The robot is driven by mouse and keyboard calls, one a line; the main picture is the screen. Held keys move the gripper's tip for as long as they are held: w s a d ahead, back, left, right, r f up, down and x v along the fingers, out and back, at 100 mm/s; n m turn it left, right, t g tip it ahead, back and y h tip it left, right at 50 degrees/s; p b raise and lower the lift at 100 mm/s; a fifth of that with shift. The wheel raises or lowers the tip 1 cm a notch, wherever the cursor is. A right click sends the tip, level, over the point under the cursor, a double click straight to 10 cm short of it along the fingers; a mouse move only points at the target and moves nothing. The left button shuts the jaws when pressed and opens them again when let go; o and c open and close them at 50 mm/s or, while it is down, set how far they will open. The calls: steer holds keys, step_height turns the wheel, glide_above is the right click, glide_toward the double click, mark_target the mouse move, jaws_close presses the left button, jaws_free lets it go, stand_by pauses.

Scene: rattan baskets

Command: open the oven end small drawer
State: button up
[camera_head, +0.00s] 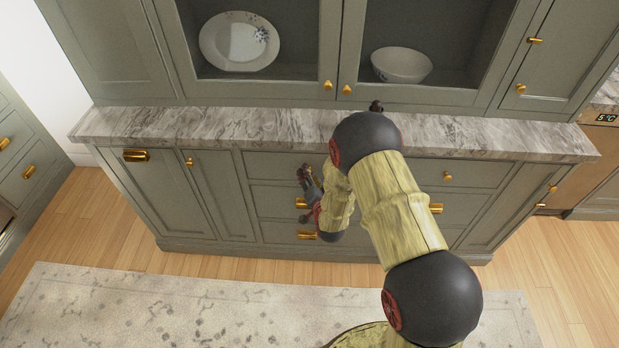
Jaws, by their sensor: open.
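The grey-green cabinet has two stacks of drawers under its stone counter. In the left stack, the top small drawer (270,165) also looks shut. My gripper (302,194) is open in front of the left stack, near the middle drawer's gold handle (301,203). Whether it touches anything is unclear. My arm hides part of the right stack.
The marble counter (230,128) juts out above the drawers. Glass-fronted cupboards above hold a plate (239,41) and a bowl (401,65). A patterned rug (150,310) lies on the wooden floor. Another drawer unit (30,165) stands at far left.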

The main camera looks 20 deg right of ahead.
steer(key=shift+w+f, duration=0.1)
steer(key=shift+w, duration=0.35)
jaws_close()
stand_by(0.3)
stand_by(0.4)
